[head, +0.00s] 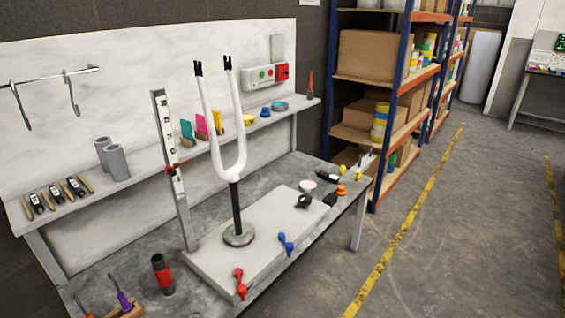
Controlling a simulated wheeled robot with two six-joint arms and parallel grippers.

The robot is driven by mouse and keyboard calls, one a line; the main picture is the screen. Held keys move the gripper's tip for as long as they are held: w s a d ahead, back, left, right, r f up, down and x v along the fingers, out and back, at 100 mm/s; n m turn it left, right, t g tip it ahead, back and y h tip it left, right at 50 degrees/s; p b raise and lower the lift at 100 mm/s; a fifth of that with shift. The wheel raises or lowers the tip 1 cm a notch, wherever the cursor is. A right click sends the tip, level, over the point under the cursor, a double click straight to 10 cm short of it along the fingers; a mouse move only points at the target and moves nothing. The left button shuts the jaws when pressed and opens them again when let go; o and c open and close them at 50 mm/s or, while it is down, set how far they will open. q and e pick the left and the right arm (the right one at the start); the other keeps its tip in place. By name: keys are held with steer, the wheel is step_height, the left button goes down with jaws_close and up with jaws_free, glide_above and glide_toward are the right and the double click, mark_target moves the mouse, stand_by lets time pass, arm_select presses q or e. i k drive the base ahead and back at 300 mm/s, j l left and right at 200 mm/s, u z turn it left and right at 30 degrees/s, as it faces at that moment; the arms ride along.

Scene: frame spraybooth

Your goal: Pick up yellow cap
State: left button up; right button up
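Several small yellow things show, and I cannot tell for sure which is the yellow cap. One yellow piece (249,120) lies on the narrow shelf of the bench, between a green-pink group of upright pieces and a blue round piece. Two more small yellow pieces, a left one (343,171) and a right one (357,174), are at the far right end of the workbench, near a black tool. A white fork (228,150) stands upright on a black post with a round base. Neither of my grippers shows.
The grey workbench (215,285) carries a light plate with red, blue and black-knobbed clamps. An upright marked ruler (171,160) stands left of the fork. Stocked shelving (405,80) is behind right. The floor (470,240) at right is clear.

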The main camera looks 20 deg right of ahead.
mark_target(358, 175)
steer(key=i+l+z, duration=0.1)
steer(key=z, duration=0.25)
steer(key=i+l+z, duration=0.1)
steer(key=z, duration=0.25)
